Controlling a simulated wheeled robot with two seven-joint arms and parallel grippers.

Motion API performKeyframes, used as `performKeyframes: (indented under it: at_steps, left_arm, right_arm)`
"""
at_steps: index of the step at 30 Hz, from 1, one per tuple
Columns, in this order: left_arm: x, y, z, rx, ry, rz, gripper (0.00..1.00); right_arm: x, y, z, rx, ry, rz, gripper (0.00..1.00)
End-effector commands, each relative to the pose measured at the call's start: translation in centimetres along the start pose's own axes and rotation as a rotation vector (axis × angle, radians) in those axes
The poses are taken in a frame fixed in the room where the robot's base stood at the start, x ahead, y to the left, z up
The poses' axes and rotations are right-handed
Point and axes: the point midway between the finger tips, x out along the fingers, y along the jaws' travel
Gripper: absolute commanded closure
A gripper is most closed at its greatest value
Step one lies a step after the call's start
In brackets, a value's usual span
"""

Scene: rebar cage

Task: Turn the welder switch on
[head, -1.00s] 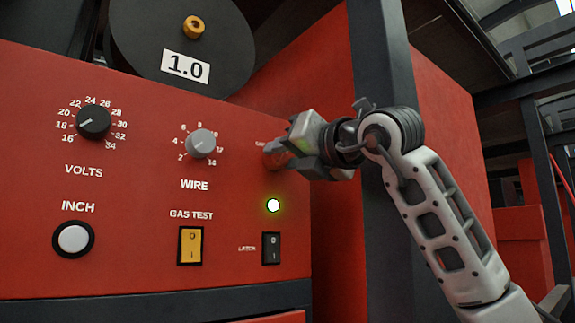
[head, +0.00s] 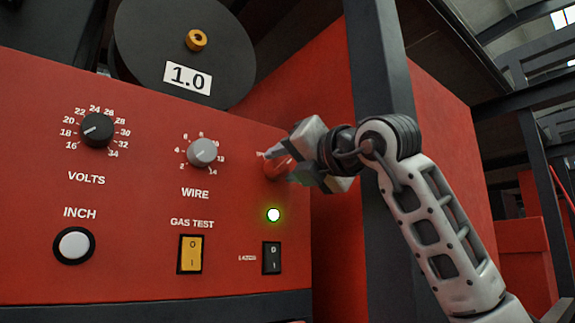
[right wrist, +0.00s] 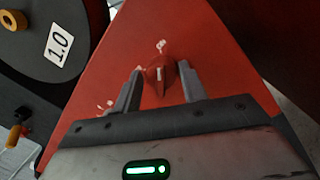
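The welder switch is a red rotary knob (head: 276,168) at the upper right of the red welder panel (head: 130,255). In the right wrist view the knob (right wrist: 160,76) has a pale pointer mark and sits between the two finger ends. My right gripper (head: 283,164) is open at the knob, with one finger on each side. In the right wrist view a gap shows between each finger of the gripper (right wrist: 160,85) and the knob. Whether the tips reach past its front face is hard to tell. A green lamp (head: 273,215) below the knob is lit. My left gripper is not in view.
The panel also carries a black VOLTS dial (head: 97,130), a grey WIRE dial (head: 202,153), a white INCH button (head: 74,245), a yellow GAS TEST rocker (head: 190,254) and a black rocker (head: 271,257). A dark post (head: 380,70) stands behind my right arm.

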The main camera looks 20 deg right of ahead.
Motion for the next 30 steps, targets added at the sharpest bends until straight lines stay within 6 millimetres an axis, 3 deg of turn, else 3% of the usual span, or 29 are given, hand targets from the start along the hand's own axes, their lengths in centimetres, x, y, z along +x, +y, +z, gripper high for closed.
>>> performKeyframes:
  at_steps: [10,14,30]
  left_arm:
    - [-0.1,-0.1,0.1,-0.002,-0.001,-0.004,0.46]
    - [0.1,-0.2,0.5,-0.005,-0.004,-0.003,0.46]
    - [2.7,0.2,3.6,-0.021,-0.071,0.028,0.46]
  right_arm:
    - [-0.1,-0.1,-0.1,-0.002,0.002,-0.002,0.44]
    - [-1.1,-0.1,-0.1,-0.003,0.000,0.001,0.44]
    - [-13.0,-0.1,0.0,-0.004,-0.003,0.001,0.44]
